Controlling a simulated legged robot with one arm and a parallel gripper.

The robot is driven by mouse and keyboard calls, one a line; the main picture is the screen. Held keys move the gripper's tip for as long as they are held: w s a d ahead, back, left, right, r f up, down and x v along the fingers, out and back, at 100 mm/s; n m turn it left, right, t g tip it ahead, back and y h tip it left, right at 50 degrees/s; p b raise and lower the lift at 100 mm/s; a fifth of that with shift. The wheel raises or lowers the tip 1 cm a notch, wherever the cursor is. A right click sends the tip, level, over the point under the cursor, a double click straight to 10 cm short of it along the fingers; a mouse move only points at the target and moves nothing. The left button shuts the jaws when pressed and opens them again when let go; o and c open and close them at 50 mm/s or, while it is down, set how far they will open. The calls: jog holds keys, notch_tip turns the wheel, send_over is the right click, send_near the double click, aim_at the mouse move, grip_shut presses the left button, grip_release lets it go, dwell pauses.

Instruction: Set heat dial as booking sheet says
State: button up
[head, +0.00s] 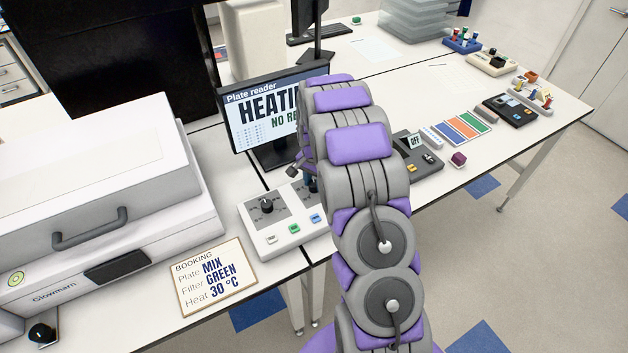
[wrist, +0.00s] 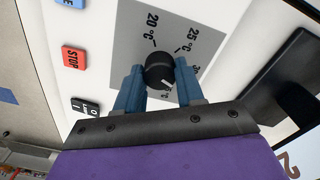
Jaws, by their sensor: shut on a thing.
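The booking sheet (head: 216,277) lies at the front of the bench in the head view and reads Plate MIX, Filter GREEN, Heat 30 °C. The black heat dial (wrist: 159,71) is on a grey panel in the wrist view, with marks 20, 25 and 30 °C and another label partly hidden. Its white pointer line aims down-right in the picture; I cannot tell which mark it meets exactly. My gripper (wrist: 159,75) is shut on the dial, one blue finger on each side. In the head view my arm hides most of the grip.
The control box (head: 287,241) has another dial (head: 266,206) and several buttons, including a red STOP (wrist: 74,59). Behind it, a monitor (head: 262,115) shows "Plate reader", with "HEATI" and "NO RE" cut off by my arm. A large Glowmarn machine (head: 90,200) stands left.

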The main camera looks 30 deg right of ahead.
aim_at(314, 182)
jog(key=shift+w+r, duration=0.1)
jog(key=shift+w, duration=0.05)
dwell(0.4)
jog(key=o, duration=1)
jog(key=shift+d, duration=0.1)
jog(key=shift+o, duration=0.2)
notch_tip(314, 182, up, 17)
jog(key=p, duration=0.1)
